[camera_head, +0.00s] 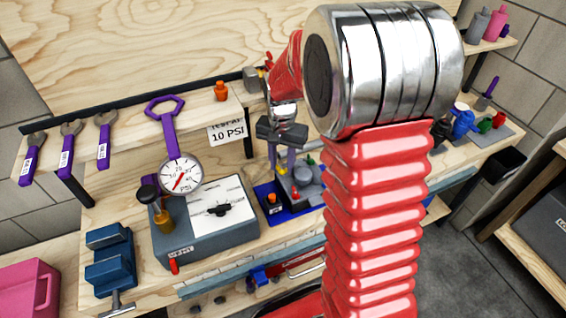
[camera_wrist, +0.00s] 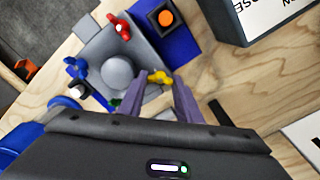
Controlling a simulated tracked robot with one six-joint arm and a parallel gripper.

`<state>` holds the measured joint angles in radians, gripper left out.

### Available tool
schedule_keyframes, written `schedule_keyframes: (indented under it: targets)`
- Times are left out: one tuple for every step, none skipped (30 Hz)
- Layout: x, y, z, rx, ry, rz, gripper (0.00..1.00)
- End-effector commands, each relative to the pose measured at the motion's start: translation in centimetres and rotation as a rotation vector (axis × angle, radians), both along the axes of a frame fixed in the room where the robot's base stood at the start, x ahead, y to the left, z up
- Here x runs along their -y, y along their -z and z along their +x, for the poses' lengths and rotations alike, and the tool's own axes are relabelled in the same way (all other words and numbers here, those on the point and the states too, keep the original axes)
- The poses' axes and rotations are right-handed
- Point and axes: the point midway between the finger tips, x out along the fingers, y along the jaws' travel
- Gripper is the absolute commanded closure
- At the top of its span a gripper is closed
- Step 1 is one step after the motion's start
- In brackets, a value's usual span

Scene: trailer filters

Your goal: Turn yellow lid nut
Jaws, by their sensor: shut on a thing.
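The yellow lid nut (camera_wrist: 160,76) shows in the wrist view at the near edge of a grey filter housing (camera_wrist: 118,71) with a round domed lid. My gripper (camera_wrist: 161,84) has its two purple fingers on either side of the nut and is shut on it. In the head view my gripper (camera_head: 283,166) reaches down to the same housing (camera_head: 301,184) on the workbench. The yellow nut cannot be made out there behind the fingers. A red nut (camera_wrist: 121,26) and a blue nut (camera_wrist: 76,68) sit at other edges of the housing.
A blue tray with an orange-topped part (camera_wrist: 166,18) lies beside the housing. A grey test box (camera_head: 207,222) with a gauge (camera_head: 180,174) stands to the left. A blue vise (camera_head: 109,259) is at the front left.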

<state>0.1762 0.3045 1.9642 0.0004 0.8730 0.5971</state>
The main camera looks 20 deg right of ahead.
Motion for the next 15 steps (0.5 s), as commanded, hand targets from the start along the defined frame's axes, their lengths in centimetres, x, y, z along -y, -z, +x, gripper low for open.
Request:
schedule_keyframes:
  targets:
    - [0.01, -0.05, 0.04, 0.001, 0.044, 0.0, 0.91]
    - [0.01, -0.05, 0.04, 0.001, 0.073, 0.0, 0.91]
    - [0.01, -0.05, 0.04, 0.001, 0.111, 0.0, 0.91]
    - [0.01, -0.05, 0.04, 0.001, 0.14, 0.0, 0.91]
    - [0.01, -0.05, 0.05, 0.001, 0.168, 0.0, 0.91]
    - [0.01, -0.05, 0.05, 0.002, 0.206, 0.001, 0.91]
    - [0.0, -0.05, 0.04, 0.002, 0.235, 0.001, 0.91]
    - [0.01, -0.05, 0.05, 0.002, 0.263, 0.001, 0.91]
    - [-0.01, -0.05, 0.05, 0.002, 0.301, 0.001, 0.91]
    - [-0.01, -0.05, 0.05, 0.002, 0.33, 0.001, 0.91]
    - [-0.01, -0.05, 0.05, 0.002, 0.358, 0.001, 0.91]
    - [-0.01, -0.06, 0.05, 0.002, 0.396, 0.001, 0.91]
    - [-0.01, -0.06, 0.06, 0.002, 0.424, 0.001, 0.91]
    - [-0.01, -0.06, 0.06, 0.002, 0.451, 0.001, 0.91]
    - [-0.01, -0.06, 0.06, 0.002, 0.488, 0.001, 0.91]
